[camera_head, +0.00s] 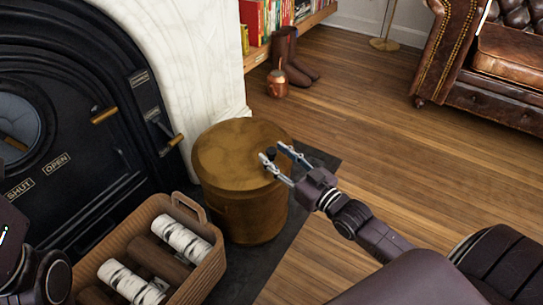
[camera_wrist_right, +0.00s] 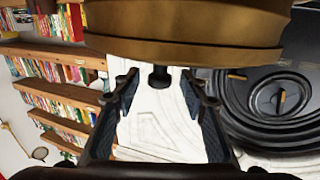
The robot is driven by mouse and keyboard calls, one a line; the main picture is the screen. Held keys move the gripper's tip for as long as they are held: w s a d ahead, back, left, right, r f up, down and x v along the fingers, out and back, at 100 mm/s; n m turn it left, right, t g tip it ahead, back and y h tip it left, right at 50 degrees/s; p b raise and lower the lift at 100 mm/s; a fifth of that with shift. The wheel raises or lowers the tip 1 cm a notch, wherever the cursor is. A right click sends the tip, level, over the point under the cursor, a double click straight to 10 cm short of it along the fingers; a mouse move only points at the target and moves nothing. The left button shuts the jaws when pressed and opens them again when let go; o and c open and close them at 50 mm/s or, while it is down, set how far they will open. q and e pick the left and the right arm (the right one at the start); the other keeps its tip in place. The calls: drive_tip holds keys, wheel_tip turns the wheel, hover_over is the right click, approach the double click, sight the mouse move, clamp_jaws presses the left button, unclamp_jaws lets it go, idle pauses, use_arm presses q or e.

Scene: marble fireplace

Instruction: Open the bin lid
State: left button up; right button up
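The round brass-coloured bin (camera_head: 238,210) stands on the dark hearth with its flat lid (camera_head: 232,148) on. A small black knob (camera_head: 270,153) stands up from the lid and also shows in the right wrist view (camera_wrist_right: 159,77). My right gripper (camera_head: 272,156) is open at the lid, its two fingers apart on either side of the knob in the head view. In the wrist view the picture is turned over, and the knob lies at the gap between the fingertips (camera_wrist_right: 160,88). Contact is not clear. My left gripper is out of view; only part of that arm shows.
A woven basket of logs (camera_head: 215,262) stands close in front of the bin. The black stove door (camera_head: 70,100) and white marble surround (camera_head: 205,75) are left and behind. Wooden floor (camera_head: 370,125) to the right is clear.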

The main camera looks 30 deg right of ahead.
drive_tip(key=shift+x, duration=0.9)
clamp_jaws()
